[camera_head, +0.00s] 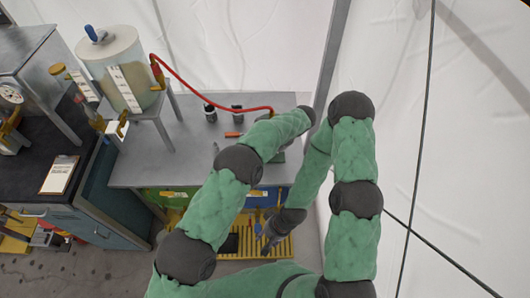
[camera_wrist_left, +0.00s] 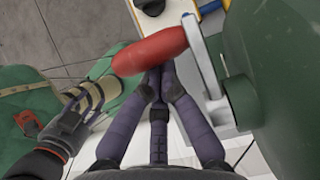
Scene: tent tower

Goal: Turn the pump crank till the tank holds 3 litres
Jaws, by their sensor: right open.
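The clear tank (camera_head: 118,70) with a white scale stands on a grey stand at upper left; I cannot read its level. In the left wrist view, the red crank handle (camera_wrist_left: 148,52) sits on a metal crank arm (camera_wrist_left: 202,60) beside the green pump body (camera_wrist_left: 275,60). My left gripper (camera_wrist_left: 160,82) has its fingers drawn together, tips hidden behind the handle; no finger visibly wraps it. My right gripper (camera_head: 268,242) hangs open and empty low, over a yellow slatted platform.
The grey bench (camera_head: 190,145) holds dark cylinders (camera_head: 211,113) and a small orange item (camera_head: 233,134). Green (camera_head: 172,198) and blue bins sit below. A dark-topped cabinet with a clipboard (camera_head: 60,174) stands at left. A yellow platform (camera_head: 282,246) lies on the floor. Tent walls bound the right.

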